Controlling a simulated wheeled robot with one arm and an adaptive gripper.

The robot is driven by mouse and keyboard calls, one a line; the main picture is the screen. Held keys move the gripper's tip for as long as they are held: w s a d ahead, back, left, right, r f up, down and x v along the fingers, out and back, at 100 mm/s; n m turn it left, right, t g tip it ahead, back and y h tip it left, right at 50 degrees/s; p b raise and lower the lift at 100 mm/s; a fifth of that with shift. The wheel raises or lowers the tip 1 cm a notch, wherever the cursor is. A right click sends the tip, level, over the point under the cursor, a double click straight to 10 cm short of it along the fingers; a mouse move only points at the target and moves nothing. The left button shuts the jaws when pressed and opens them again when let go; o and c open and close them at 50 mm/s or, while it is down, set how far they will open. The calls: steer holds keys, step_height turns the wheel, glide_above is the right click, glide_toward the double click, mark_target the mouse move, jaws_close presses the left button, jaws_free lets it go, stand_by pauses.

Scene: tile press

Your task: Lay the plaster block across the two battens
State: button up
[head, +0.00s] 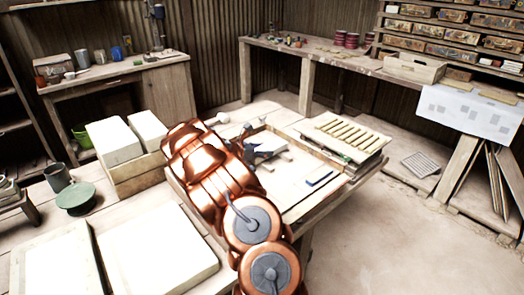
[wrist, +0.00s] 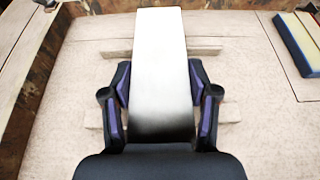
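The plaster block (wrist: 160,75) is a long, smooth white slab, pointing away from the wrist camera. My gripper (wrist: 160,88) has one dark finger with a purple pad along each long side of it. The pads appear to be shut on the block. Two pale wooden battens lie crosswise under the block: the far batten (wrist: 205,51) and the near batten (wrist: 232,113) stick out on both sides. I cannot tell whether the block rests on them or hangs just above. In the head view my gripper (head: 264,152) is low over the wooden bench tray, and my copper arm hides part of it.
A blue and yellow block (wrist: 297,42) lies to the right on the board; its blue side shows in the head view (head: 319,178). A rust-brown raised rim (wrist: 38,72) runs along the left. A slatted rack (head: 345,132) stands beyond the tray. White slabs (head: 115,140) stand left.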

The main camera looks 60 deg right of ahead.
steer(key=o, duration=0.4)
steer(key=shift+r, duration=0.1)
steer(key=shift+r, duration=0.15)
steer(key=b+v, duration=0.1)
steer(key=v, duration=1.1)
steer(key=shift+s+r, duration=0.1)
steer(key=s+a+r+m+y, duration=0.2)
steer(key=s+a+m, duration=0.2)
steer(key=s+a, duration=0.3)
steer(key=s+a+r+m+y, duration=0.25)
steer(key=s+a+m, duration=0.25)
steer(key=a, duration=0.4)
steer(key=s+a+f+m+y, duration=0.1)
steer(key=s+a, duration=0.4)
steer(key=a, duration=0.5)
steer(key=s+a+f+m+t+y, duration=0.1)
steer(key=s+a+m+y, duration=0.2)
steer(key=s+a, duration=0.3)
steer(key=s+a+f+m+t+y, duration=0.1)
steer(key=s+a+y, duration=0.3)
steer(key=a, duration=1)
steer(key=shift+s+a+m, duration=0.15)
steer(key=shift+s+m, duration=0.25)
steer(key=shift+s, duration=0.65)
